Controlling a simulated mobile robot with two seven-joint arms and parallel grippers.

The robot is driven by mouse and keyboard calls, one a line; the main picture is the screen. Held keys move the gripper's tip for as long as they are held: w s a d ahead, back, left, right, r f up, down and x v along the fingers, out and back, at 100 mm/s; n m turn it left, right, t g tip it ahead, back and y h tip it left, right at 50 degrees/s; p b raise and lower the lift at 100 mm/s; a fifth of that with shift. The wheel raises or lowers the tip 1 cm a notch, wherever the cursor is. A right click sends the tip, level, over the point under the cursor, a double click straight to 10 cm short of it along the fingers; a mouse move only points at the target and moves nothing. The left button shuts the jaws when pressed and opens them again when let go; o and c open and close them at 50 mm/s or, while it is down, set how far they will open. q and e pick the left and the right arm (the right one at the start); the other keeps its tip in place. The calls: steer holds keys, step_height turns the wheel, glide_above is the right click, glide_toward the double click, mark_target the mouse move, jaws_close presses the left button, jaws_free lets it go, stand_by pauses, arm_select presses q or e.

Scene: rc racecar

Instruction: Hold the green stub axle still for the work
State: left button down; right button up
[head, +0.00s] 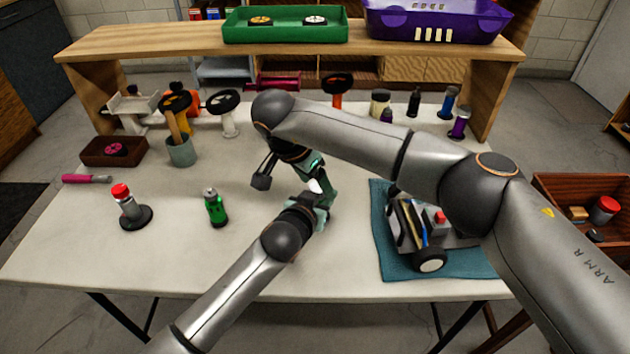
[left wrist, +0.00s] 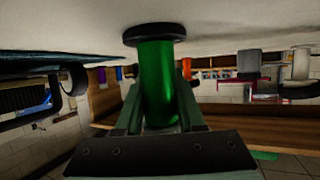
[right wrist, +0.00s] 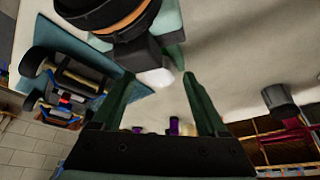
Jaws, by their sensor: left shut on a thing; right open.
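The green stub axle (left wrist: 158,85) is a green cylinder with a black disc (left wrist: 154,34) at its end, in the left wrist view. My left gripper (head: 322,202) is shut on it, one finger on each side, and the disc is close to the tabletop; I cannot tell whether it touches. In the head view the axle is hidden by the arms. My right gripper (head: 313,166) is open and empty, just behind my left gripper.
A toy car (head: 420,235) sits on a teal mat (head: 470,262) at right. A green bottle (head: 215,207) and a red-capped piece (head: 128,205) stand at left. A cup (head: 181,152) and several wheeled pieces stand behind. A wooden shelf (head: 180,38) spans the back. The front middle is clear.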

steer(key=v, duration=1.2)
steer(key=shift+f, duration=0.2)
steer(key=shift+c, duration=1.2)
steer(key=f+g+y, duration=0.1)
steer(key=y, duration=0.1)
steer(key=s+f+m+g+y, duration=0.1)
steer(key=f+g+y, duration=0.1)
steer(key=s+f+m+g+y, duration=0.1)
steer(key=f, duration=0.1)
steer(key=shift+y, duration=0.4)
steer(key=shift+c, duration=0.2)
steer(key=w+d+f+m+t+y, duration=0.1)
steer(key=w+d+m+y, duration=0.1)
steer(key=d+m+y, duration=0.45)
steer(key=w+d+f+m+t+y, duration=0.15)
steer(key=d+y, duration=0.25)
steer(key=d, duration=0.6)
steer(key=x, duration=1.1)
steer(key=shift+w+a, duration=0.15)
steer(key=shift+w, duration=0.3)
